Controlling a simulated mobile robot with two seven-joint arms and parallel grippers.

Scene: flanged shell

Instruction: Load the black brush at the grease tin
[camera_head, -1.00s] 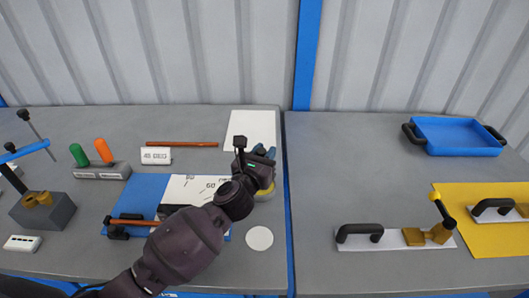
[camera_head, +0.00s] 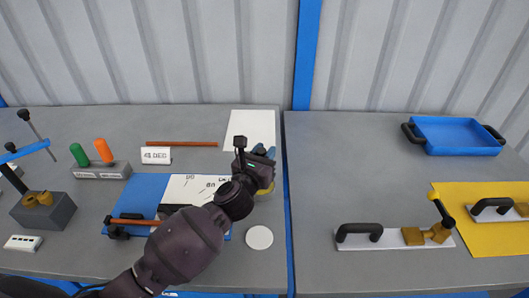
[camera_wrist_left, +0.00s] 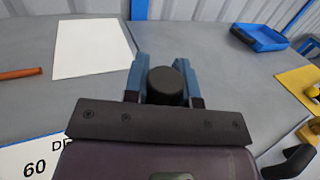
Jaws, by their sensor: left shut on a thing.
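My left gripper (camera_head: 262,157) is over the right part of the left bench, with blue fingers pointing down. In the left wrist view its fingers (camera_wrist_left: 166,82) are closed around a round black handle end (camera_wrist_left: 168,86), which I take as the black brush. The brush's lower end is hidden in both views. A yellow round edge (camera_head: 266,190), probably the grease tin, shows just under the gripper in the head view. The gripper and wrist cover most of it, so I cannot tell whether the brush touches it. My right gripper is not in view.
A white sheet (camera_head: 250,125) lies behind the gripper and a white disc (camera_head: 259,238) in front. A blue board (camera_head: 140,195) with a white angle plate (camera_head: 190,188) lies left. Green (camera_head: 78,154) and orange (camera_head: 104,151) handles stand in a rack.

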